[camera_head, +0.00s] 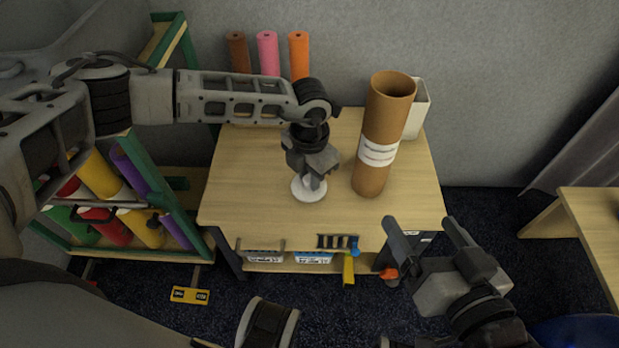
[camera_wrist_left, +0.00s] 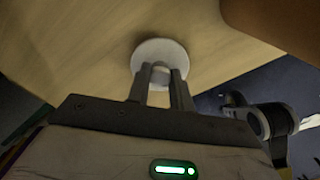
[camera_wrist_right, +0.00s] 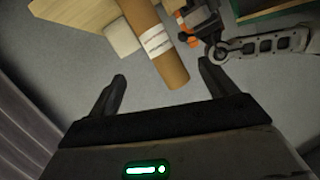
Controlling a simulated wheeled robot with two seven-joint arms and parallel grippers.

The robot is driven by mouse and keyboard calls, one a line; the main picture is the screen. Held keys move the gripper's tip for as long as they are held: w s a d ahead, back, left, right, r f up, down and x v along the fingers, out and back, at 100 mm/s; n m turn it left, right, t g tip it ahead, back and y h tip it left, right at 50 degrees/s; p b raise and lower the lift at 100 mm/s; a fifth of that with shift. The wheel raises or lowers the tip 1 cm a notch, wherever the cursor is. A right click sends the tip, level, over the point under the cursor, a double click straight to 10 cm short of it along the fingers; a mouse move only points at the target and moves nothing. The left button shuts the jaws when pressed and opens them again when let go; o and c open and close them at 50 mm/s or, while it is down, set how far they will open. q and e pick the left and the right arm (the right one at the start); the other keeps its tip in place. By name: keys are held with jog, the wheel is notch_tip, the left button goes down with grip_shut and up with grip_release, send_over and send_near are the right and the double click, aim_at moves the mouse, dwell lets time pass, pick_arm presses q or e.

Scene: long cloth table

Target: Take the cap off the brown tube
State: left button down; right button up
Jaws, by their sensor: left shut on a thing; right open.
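The brown tube (camera_head: 383,118) stands upright on the wooden table, with its open top showing and a white label around its middle. It also shows in the right wrist view (camera_wrist_right: 173,66). The white round cap (camera_head: 308,194) is apart from the tube, to its left, at or just above the tabletop; I cannot tell if it touches. My left gripper (camera_head: 311,178) points down and is shut on the cap's knob, also seen in the left wrist view (camera_wrist_left: 152,54). My right gripper (camera_head: 418,222) is open and empty, in front of the table's right side.
A white container (camera_head: 417,108) stands behind the tube. Brown, pink (camera_head: 268,53) and orange rolls stand behind the table (camera_head: 235,190). A green rack (camera_head: 165,190) with coloured rolls is at the left. Tools hang on the table's front. The tabletop's left part is clear.

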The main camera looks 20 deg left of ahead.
pick_arm(q)
jog(key=shift+f, duration=0.55)
jog(key=c, duration=1.2)
grip_release()
jog(key=shift+r, duration=0.1)
jog(key=shift+c, duration=0.2)
pick_arm(e)
jog(key=shift+w+a+r+y, duration=0.1)
jog(key=shift+w+r+y, duration=0.05)
jog(key=shift+r+y, duration=0.15)
